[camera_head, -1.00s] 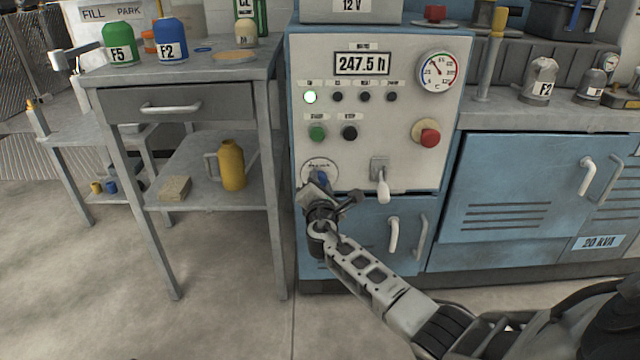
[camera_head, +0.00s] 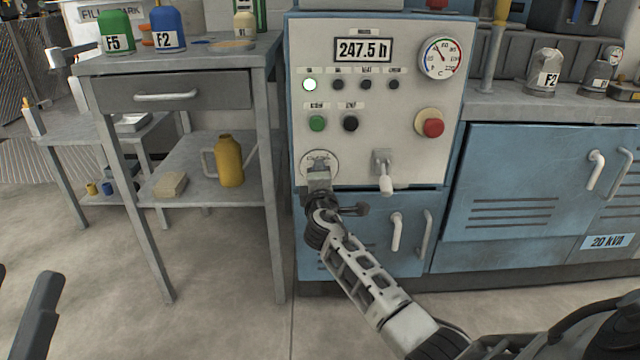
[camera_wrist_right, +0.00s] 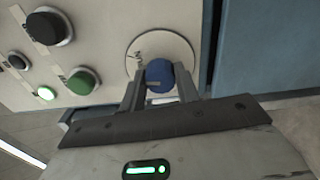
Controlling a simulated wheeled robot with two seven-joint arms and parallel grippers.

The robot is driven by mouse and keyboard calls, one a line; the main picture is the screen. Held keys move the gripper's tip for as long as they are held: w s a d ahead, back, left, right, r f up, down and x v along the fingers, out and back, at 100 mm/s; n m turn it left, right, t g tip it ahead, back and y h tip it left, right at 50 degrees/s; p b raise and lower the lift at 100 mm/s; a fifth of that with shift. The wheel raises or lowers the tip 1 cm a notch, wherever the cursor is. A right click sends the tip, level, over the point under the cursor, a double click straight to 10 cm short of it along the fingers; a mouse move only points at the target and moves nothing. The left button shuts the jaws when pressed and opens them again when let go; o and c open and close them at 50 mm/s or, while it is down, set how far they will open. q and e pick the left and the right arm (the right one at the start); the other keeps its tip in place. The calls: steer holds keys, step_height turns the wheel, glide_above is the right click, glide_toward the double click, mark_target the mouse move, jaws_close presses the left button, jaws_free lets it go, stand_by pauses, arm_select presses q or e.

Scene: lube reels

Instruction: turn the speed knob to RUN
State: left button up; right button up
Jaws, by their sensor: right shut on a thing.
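The speed knob (camera_wrist_right: 158,72) is blue and sits on a round white dial plate (camera_wrist_right: 150,45) at the lower left of the control panel, with a small pale mark on its face. The word RUN seems to be printed on the plate beside it. My right gripper (camera_wrist_right: 159,86) is shut on the knob, one finger on each side. In the head view, my right gripper (camera_head: 319,180) stands in front of the dial plate (camera_head: 320,160) and hides the knob. My left gripper (camera_head: 25,305) shows partly at the lower left edge, its dark fingers apart and empty.
Above the dial are a green button (camera_head: 317,123), a black button (camera_head: 351,123) and a lit lamp (camera_head: 310,85). A lever switch (camera_head: 385,175) is close on the right, with a red stop button (camera_head: 432,127) above it. A grey table (camera_head: 180,55) stands left.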

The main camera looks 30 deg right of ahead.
arm_select(q)
steer(key=shift+s+d+r+m+g+h+b, duration=0.15)
steer(key=shift+r+m+h, duration=0.1)
steer(key=shift+m+h, duration=0.2)
steer(key=shift+s+a+r+m+g+h+b, duration=0.1)
steer(key=shift+s+r+m+h, duration=0.15)
steer(key=shift+m+h, duration=0.15)
steer(key=shift+s+d+r+m+g+h+b, duration=0.1)
steer(key=shift+r+m+h, duration=0.15)
steer(key=shift+m+h, duration=0.15)
arm_select(e)
steer(key=shift+a+f+m, duration=0.1)
steer(key=shift+m, duration=1.8)
steer(key=o, duration=1)
steer(key=shift+c, duration=0.2)
arm_select(q)
steer(key=f+n+y+p, duration=0.1)
steer(key=n, duration=0.1)
steer(key=w+f+n+y, duration=0.1)
steer(key=y, duration=0.1)
steer(key=f+n+y+p, duration=0.1)
steer(key=f+n+y, duration=0.1)
steer(key=shift+w+a+n+p, duration=0.2)
steer(key=shift+w+n+p, duration=0.1)
steer(key=shift+w+n, duration=0.1)
arm_select(e)
steer(key=v, duration=0.7)
steer(key=shift+s, duration=0.3)
steer(key=shift+a, duration=0.1)
